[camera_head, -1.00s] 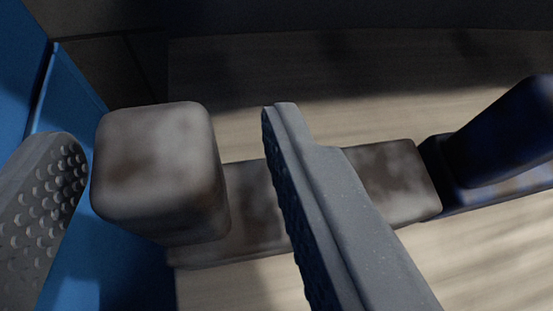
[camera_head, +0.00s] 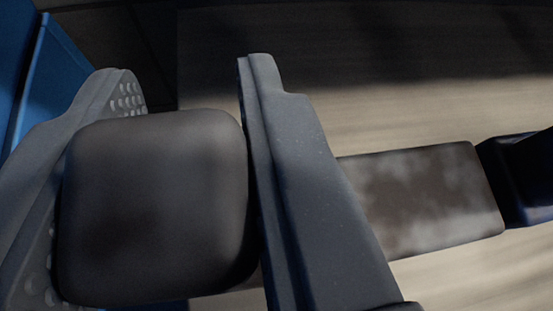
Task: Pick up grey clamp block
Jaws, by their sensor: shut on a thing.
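The grey clamp block (camera_head: 155,205) shows large at the left of the camera_head view, with a mottled grey-brown upright part that has rounded edges. Its flat lower part (camera_head: 425,200) runs to the right behind my gripper's right finger. My gripper (camera_head: 185,90) is shut on the upright part, with the dimpled left finger on one side and the smooth-backed right finger on the other. The right finger hides the middle of the block. The block's underside is out of sight, so I cannot tell if it touches the surface.
A dark blue block-like thing (camera_head: 520,175) stands at the right, beside the end of the flat part. A blue wall or panel (camera_head: 35,75) is at the far left. The wood-grained surface (camera_head: 400,100) behind is bare, in shadow at the top.

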